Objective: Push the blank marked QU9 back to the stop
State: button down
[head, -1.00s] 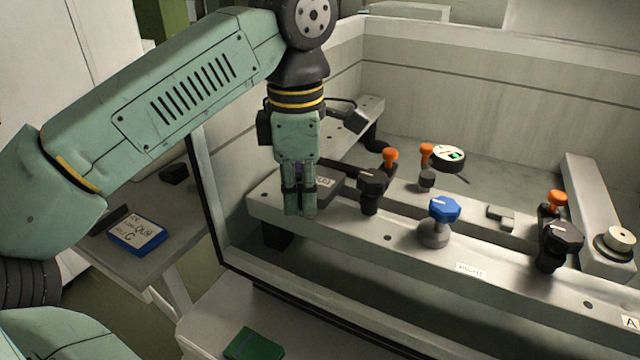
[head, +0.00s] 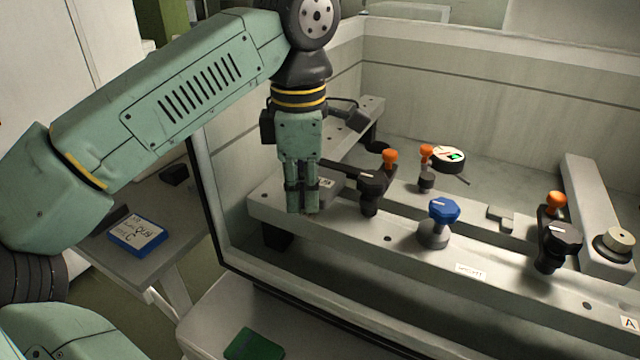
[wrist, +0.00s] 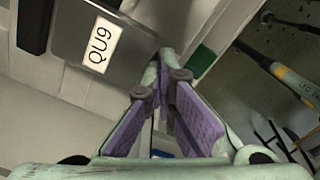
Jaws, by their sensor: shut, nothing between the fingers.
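The blank marked QU9 is a grey metal block (wrist: 68,30) at the upper left of the wrist view, its white label (wrist: 99,42) readable. In the head view the blank (head: 340,189) lies on the front rail (head: 350,226), near its left end, partly hidden by my gripper. My gripper (head: 303,210) is shut and empty, pointing down at the blank's near-left side. Its fingertips (wrist: 166,62) appear close to the blank's edge in the wrist view; I cannot tell whether they touch. I cannot pick out the stop with certainty.
Black clamps with orange handles stand on the rails, one (head: 372,185) right beside the blank. A blue knob (head: 443,210) and a round dial (head: 448,158) are further right. A blue-edged card (head: 137,236) lies on the side table. The tank wall (head: 500,85) stands behind.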

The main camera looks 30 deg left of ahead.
jog(key=shift+w, duration=0.75)
jog(key=shift+s, duration=0.1)
jog(key=shift+s, duration=0.65)
notch_tip(320, 180, up, 7)
jog(key=p, duration=0.5)
jog(key=shift+p, duration=0.3)
